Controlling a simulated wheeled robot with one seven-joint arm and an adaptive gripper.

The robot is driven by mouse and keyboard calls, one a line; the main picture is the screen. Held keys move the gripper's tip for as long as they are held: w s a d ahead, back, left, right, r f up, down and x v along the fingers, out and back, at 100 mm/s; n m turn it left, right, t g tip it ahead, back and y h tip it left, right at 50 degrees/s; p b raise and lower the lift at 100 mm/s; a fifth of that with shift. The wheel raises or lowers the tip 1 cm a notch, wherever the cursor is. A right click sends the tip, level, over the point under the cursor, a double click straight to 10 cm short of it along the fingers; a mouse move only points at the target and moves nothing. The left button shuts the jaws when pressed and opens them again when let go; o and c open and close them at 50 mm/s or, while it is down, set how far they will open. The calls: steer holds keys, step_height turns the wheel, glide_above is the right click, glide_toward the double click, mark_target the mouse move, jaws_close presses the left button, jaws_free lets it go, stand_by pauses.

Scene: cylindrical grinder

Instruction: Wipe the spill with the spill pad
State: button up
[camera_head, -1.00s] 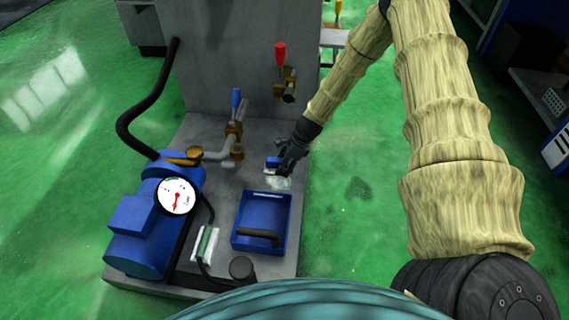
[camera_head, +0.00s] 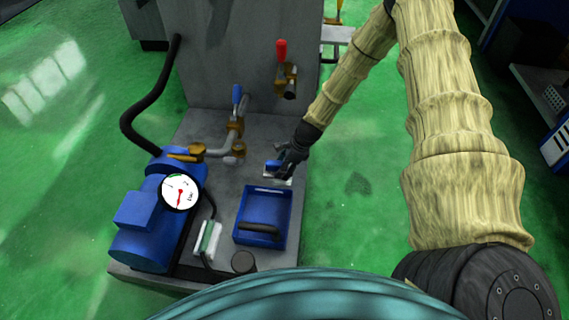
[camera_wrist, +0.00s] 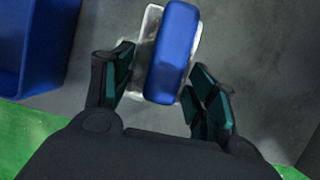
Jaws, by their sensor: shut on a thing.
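The spill pad has a blue block-shaped back (camera_wrist: 172,52) over a pale, clear-edged base. In the head view, the pad (camera_head: 273,166) is low over the grey machine base, behind the blue tray. My gripper (camera_wrist: 160,88) is shut on the pad, with one finger on each side of it; in the head view it (camera_head: 284,167) comes in from the right. A small whitish patch (camera_head: 284,182), seemingly the spill, shows at the pad's near edge. The pad and gripper hide the rest. I cannot tell whether the pad touches the surface.
A blue tray (camera_head: 262,205) with a black handle stands just in front. A blue motor (camera_head: 140,222) with a gauge (camera_head: 180,192) is on the left. Valves with a blue lever (camera_head: 237,97) and a red lever (camera_head: 281,51) stand behind. Green floor on the right is clear.

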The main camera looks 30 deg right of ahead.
steer(key=shift+s+a+f+p, duration=0.1)
steer(key=shift+s+a+p, duration=0.35)
steer(key=shift+s+a, duration=0.4)
steer(key=shift+s+a+p, duration=0.45)
steer(key=shift+s+a, duration=0.1)
steer(key=shift+s, duration=0.5)
steer(key=shift+s+a+f+p, duration=0.1)
steer(key=shift+s+a+p, duration=0.35)
steer(key=shift+s+a, duration=0.4)
steer(key=shift+d, duration=0.25)
